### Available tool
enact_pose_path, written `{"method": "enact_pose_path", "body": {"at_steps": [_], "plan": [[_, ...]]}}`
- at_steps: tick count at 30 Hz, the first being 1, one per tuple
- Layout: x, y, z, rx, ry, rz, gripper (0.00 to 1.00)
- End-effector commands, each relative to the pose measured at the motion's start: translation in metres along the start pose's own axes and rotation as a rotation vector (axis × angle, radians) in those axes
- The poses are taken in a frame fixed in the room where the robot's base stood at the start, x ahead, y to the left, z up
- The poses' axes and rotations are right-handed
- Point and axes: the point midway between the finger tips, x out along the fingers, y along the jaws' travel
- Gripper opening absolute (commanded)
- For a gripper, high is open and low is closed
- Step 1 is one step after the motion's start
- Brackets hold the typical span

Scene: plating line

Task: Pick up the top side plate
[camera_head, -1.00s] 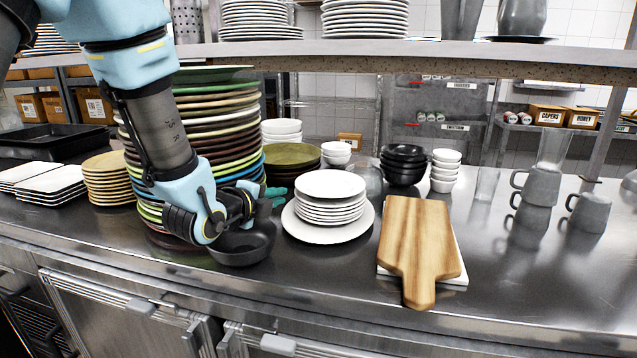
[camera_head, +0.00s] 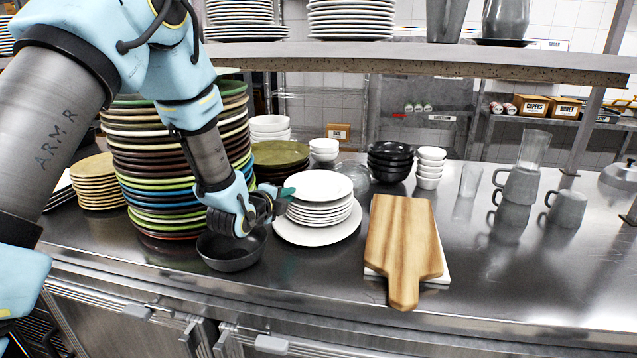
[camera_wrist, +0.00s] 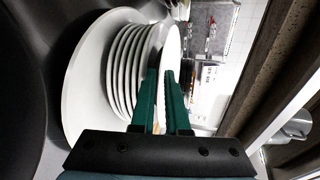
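The top side plate (camera_head: 320,185) is white and round. My gripper (camera_head: 284,191) is at the left rim of the top plate. In the wrist view, the stack (camera_wrist: 122,65) appears turned on its side. The two green fingers of my gripper (camera_wrist: 160,88) stand apart there, with the top plate's rim (camera_wrist: 171,50) seemingly between them. I cannot tell whether either finger touches it.
A dark bowl (camera_head: 232,250) sits beneath my gripper. A tall stack of coloured plates (camera_head: 170,190) stands to the left, and an olive plate stack (camera_head: 279,153) behind. A wooden board (camera_head: 403,245) lies to the right. A shelf (camera_head: 420,62) crosses above the counter.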

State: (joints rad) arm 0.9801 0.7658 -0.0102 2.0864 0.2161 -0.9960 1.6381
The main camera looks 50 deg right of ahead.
Motion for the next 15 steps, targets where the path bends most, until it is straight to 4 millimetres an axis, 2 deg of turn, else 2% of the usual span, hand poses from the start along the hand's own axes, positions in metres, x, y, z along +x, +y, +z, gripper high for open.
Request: {"method": "enact_pose_path", "body": {"at_steps": [8,11,15], "plan": [[0.0032,0.0001,0.0001,0.000,0.000,-0.001,0.13],[0.0031,0.0001,0.0001,0.000,0.000,-0.001,0.01],[0.0029,0.0002,0.0002,0.000,0.000,-0.001,0.00]]}}
